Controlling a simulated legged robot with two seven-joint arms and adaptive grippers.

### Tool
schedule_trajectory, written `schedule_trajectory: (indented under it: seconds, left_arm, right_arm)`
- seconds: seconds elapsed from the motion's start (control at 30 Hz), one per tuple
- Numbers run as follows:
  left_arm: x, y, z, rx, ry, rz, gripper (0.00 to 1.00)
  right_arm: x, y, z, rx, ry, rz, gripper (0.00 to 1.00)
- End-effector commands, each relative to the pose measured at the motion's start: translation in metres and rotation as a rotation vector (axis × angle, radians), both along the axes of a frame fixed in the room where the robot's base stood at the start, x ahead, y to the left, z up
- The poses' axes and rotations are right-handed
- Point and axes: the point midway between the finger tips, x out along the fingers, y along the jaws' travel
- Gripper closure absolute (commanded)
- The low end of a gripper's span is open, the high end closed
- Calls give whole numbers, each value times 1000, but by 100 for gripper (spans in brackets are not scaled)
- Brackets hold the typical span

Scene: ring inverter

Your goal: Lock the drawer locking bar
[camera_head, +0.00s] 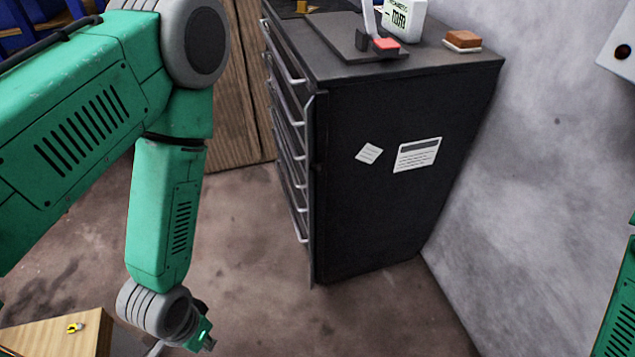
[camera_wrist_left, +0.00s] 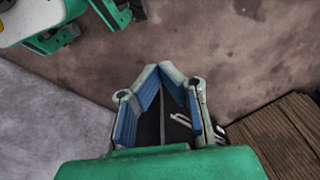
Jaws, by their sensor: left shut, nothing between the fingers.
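The black drawer cabinet (camera_head: 385,215) stands right of centre in the head view, its drawers with metal handles facing left. The locking bar (camera_head: 318,190) looks like a tall narrow dark strip along the cabinet's front vertical edge, beside the handles. Its latch details are too dark to tell. My left arm hangs down at the left, well apart from the cabinet, its wrist low in the picture. In the left wrist view my left gripper (camera_wrist_left: 168,72) is shut and empty, with dark drawers and pale handles (camera_wrist_left: 184,120) behind its fingers. My right gripper is out of view.
On the cabinet top are a dark tray with a red-tipped tool (camera_head: 384,44), a white container (camera_head: 404,18) and a brown block (camera_head: 463,39). A wooden table (camera_head: 60,338) is at lower left. A grey wall closes the right. The floor before the drawers is clear.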

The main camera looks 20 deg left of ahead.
Motion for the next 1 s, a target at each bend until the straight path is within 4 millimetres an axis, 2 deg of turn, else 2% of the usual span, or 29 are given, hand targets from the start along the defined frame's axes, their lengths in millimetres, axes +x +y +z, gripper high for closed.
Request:
schedule_trajectory:
  seconds: [0.23, 0.27, 0.33, 0.47, 0.57, 0.63, 0.77, 0.9, 1.0]
  left_arm:
    - [-1, 0, 0, 0, 2, -1, 100]
    - [-1, 0, 0, -1, 2, -1, 100]
    - [0, -2, -1, -7, -7, -16, 100]
    - [15, -20, -12, -62, -74, -150, 100]
    - [41, -49, -24, -128, -204, -369, 100]
    - [67, -73, -29, -161, -347, -554, 100]
    - [120, -112, -27, -126, -673, -884, 100]
    - [175, -133, -7, 84, -1030, -1153, 100]
    - [209, -133, 13, 322, -1233, -1278, 100]
  right_arm:
    - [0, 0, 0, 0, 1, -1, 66]
    - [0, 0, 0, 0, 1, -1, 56]
    - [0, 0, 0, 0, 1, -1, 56]
    - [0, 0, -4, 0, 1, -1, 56]
    - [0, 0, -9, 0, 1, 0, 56]
    - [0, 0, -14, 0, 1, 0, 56]
    - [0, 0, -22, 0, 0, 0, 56]
    - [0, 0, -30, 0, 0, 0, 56]
    - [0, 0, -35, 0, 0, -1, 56]
